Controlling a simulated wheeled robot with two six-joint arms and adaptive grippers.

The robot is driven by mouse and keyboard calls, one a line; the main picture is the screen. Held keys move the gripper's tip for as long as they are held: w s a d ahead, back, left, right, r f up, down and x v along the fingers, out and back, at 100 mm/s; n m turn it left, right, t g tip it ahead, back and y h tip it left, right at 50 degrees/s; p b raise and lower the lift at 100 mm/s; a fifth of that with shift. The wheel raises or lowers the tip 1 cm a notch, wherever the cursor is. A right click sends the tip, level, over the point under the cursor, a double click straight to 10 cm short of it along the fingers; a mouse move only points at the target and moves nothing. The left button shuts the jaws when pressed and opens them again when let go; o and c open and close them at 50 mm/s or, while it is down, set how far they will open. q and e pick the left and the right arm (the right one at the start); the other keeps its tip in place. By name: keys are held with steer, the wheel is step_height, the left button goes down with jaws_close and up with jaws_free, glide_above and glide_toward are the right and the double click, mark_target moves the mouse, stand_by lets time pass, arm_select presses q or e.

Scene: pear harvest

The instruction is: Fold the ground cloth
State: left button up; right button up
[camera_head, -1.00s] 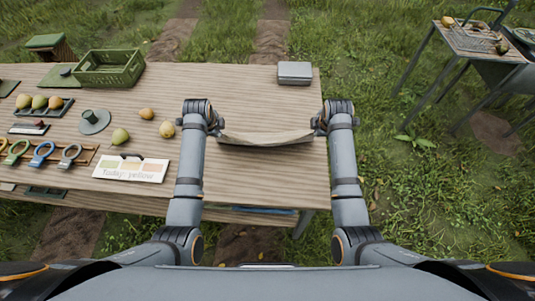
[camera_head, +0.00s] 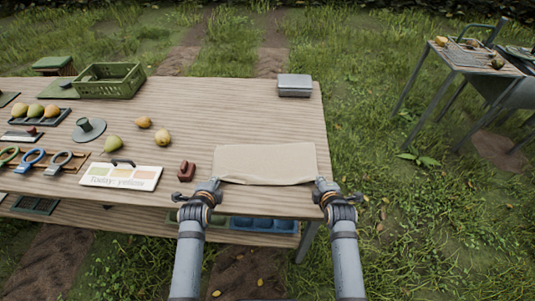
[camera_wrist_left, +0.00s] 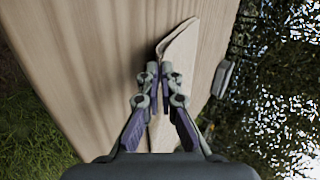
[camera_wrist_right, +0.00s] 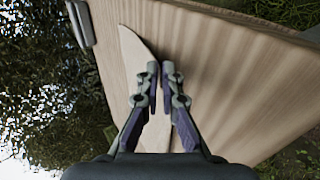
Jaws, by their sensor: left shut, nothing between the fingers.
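The beige ground cloth (camera_head: 265,163) lies as a folded, nearly flat rectangle near the right end of the table (camera_head: 240,112), its near edge a little wavy. My left gripper (camera_head: 213,185) is at its near left corner, shut with nothing between the fingers. In the left wrist view the cloth (camera_wrist_left: 178,42) shows as a pale strip just beyond the fingertips (camera_wrist_left: 160,70). My right gripper (camera_head: 322,185) is at the near right corner. In the right wrist view its fingertips (camera_wrist_right: 160,70) are close together beside the cloth (camera_wrist_right: 133,50); whether they pinch it is unclear.
A dark red object (camera_head: 186,171) stands just left of the cloth. A sign card (camera_head: 120,176), loose pears (camera_head: 162,137) and a green crate (camera_head: 106,81) are further left. A grey box (camera_head: 294,85) sits at the back right. Table beyond the cloth is clear.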

arm_select(q)
steer(key=o, duration=0.8)
arm_select(e)
steer(key=o, duration=0.8)
arm_select(q)
steer(key=shift+o, duration=0.2)
